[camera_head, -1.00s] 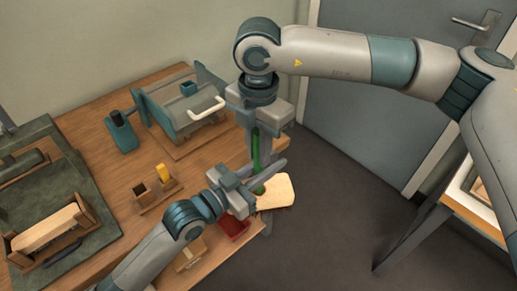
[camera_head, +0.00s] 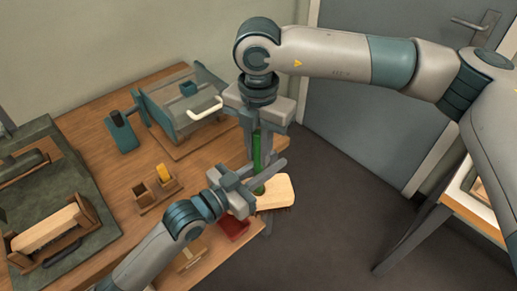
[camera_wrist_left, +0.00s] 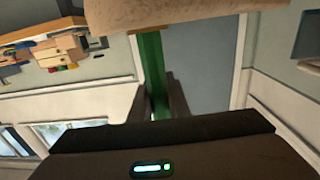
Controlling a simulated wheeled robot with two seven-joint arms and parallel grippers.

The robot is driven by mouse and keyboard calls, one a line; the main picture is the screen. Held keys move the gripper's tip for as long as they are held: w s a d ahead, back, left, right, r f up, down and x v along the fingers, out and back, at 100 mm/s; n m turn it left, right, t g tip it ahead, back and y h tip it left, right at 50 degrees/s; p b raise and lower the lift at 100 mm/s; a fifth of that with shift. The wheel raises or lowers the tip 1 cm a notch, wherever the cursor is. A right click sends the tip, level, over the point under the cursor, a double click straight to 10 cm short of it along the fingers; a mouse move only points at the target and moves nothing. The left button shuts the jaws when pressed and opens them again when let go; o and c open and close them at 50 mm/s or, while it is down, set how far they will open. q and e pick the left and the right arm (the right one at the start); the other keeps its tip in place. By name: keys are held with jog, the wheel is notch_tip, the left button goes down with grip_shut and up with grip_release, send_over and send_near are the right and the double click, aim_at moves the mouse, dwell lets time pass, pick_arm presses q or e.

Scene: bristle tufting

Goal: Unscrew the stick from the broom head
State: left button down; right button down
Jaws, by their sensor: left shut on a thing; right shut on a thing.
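The green stick (camera_head: 257,150) stands roughly upright past the table's right edge. My right gripper (camera_head: 259,125) comes down from above and is shut on its upper part. My left gripper (camera_head: 262,176) reaches in from the lower left and appears shut on the stick lower down. In the left wrist view the stick (camera_wrist_left: 152,65) runs from the broom head (camera_wrist_left: 180,14) to between my dark fingers (camera_wrist_left: 162,98). The joint between stick and head is not clear.
The wooden table (camera_head: 95,125) holds a teal and grey fixture (camera_head: 190,105), a teal block (camera_head: 122,132), a small wooden holder (camera_head: 157,188) and a red tray (camera_head: 234,229). A side table (camera_head: 460,205) stands right. Floor between is free.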

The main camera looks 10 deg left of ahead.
aim_at(258, 132)
dwell(0.3)
jog(key=c, duration=1.6)
grip_release()
jog(key=shift+c, duration=0.2)
jog(key=shift+r, duration=0.15)
jog(key=shift+r, duration=2.15)
jog(key=shift+o, duration=0.3)
jog(key=shift+s+a+r+m, duration=0.1)
jog(key=shift+r+m, duration=1.9)
jog(key=shift+r, duration=0.5)
jog(key=shift+f, duration=0.2)
